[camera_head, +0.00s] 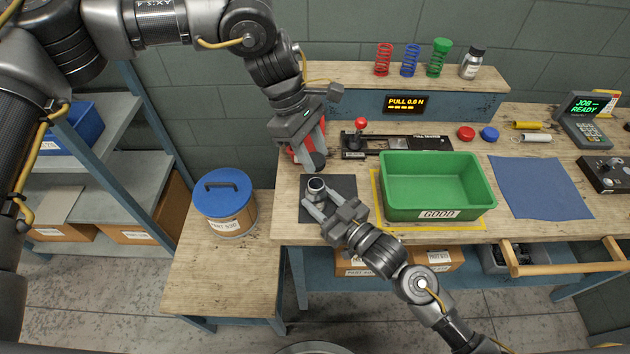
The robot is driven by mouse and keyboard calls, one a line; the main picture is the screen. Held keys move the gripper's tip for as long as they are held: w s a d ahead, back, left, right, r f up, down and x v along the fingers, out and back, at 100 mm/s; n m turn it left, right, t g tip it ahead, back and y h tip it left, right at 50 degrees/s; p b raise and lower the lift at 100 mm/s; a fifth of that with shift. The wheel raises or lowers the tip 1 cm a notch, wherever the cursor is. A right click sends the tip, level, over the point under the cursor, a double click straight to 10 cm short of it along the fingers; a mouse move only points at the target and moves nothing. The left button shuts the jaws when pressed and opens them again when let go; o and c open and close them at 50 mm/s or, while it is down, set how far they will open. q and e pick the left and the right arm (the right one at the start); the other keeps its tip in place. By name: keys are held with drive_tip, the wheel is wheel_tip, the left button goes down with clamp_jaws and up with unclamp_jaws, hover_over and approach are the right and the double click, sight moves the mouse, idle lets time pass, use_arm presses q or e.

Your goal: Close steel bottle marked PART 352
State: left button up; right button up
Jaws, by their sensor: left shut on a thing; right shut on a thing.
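An open-topped steel bottle (316,185) stands on the dark mat (343,184) at the front left of the bench. Its mouth faces up and is uncovered; no PART 352 marking is readable from here. My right gripper (315,200) is shut around the bottle from the front. My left gripper (312,158) points down just behind and above the bottle. It is shut on a small dark round thing that looks like a cap (318,163), apart from the bottle's mouth. The gripper's fingers partly hide the cap.
A green GOOD bin (437,213) stands right of the mat. Behind are a lever fixture (410,143) and a shelf (340,73) with springs and a small labelled bottle (473,63). A blue-lidded drum (224,205) stands left. A blue cloth (540,187) lies right; a drawer (560,258) is open.

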use_arm(q)
hover_over(318, 193)
drive_tip(key=w, duration=0.2)
drive_tip(key=shift+a+f, duration=0.2)
drive_tip(key=shift+f, duration=0.85)
drive_tip(key=shift+a+f, duration=0.2)
drive_tip(key=shift+f, duration=0.85)
drive_tip(key=shift+f, duration=0.15)
drive_tip(key=shift+f, duration=0.75)
drive_tip(key=shift+f, duration=0.55)
drive_tip(key=m+y, duration=0.1)
drive_tip(key=m, duration=0.2)
drive_tip(key=m+g, duration=0.1)
drive_tip(key=m, duration=0.2)
drive_tip(key=m+g+y, duration=0.1)
drive_tip(key=m, duration=0.2)
drive_tip(key=shift+d+y, duration=0.3)
drive_tip(key=shift+d, duration=0.05)
drive_tip(key=shift+a+m, duration=0.1)
drive_tip(key=shift+m, duration=0.4)
